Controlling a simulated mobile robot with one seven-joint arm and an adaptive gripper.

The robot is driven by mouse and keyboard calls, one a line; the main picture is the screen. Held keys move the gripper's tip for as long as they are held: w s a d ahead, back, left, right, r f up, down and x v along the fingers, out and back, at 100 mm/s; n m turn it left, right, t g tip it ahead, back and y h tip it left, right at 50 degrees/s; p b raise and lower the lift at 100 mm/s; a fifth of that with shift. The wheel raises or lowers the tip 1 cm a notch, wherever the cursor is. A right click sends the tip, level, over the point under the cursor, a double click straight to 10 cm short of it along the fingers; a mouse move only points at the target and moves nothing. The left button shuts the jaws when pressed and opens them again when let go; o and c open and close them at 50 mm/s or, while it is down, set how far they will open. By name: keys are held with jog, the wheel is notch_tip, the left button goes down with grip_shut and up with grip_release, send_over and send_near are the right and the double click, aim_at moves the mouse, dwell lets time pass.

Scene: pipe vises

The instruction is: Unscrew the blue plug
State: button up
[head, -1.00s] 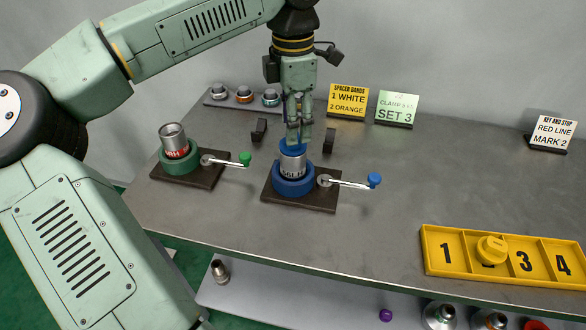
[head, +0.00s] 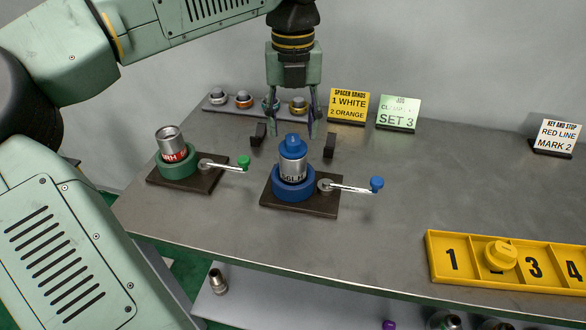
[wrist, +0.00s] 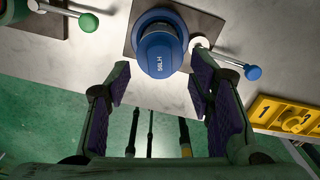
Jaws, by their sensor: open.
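The blue plug (head: 292,145) sits on top of an upright silver pipe (head: 293,170), which stands in the blue vise (head: 294,187). In the wrist view the plug (wrist: 158,52) is seen from above, with white marking that looks like "56LH". My gripper (head: 293,122) is open and empty above the plug, fingers pointing down and spread wide. In the wrist view its fingers (wrist: 160,88) lie either side below the plug in the picture, apart from it. The vise's lever with a blue knob (head: 376,183) points right.
A green vise (head: 178,166) holding another silver pipe stands at left, its green-knobbed lever (head: 243,162) pointing toward the blue vise. A yellow numbered tray (head: 452,283) with a yellow round piece (head: 500,256) is front right. Several rings and signs line the back. The table's middle right is clear.

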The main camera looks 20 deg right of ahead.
jog(key=n, duration=0.7)
jog(key=shift+n, duration=0.4)
jog(key=shift+f+b, duration=0.75)
jog(key=shift+f, duration=0.45)
jog(key=shift+r, duration=0.1)
jog(key=shift+c, duration=0.2)
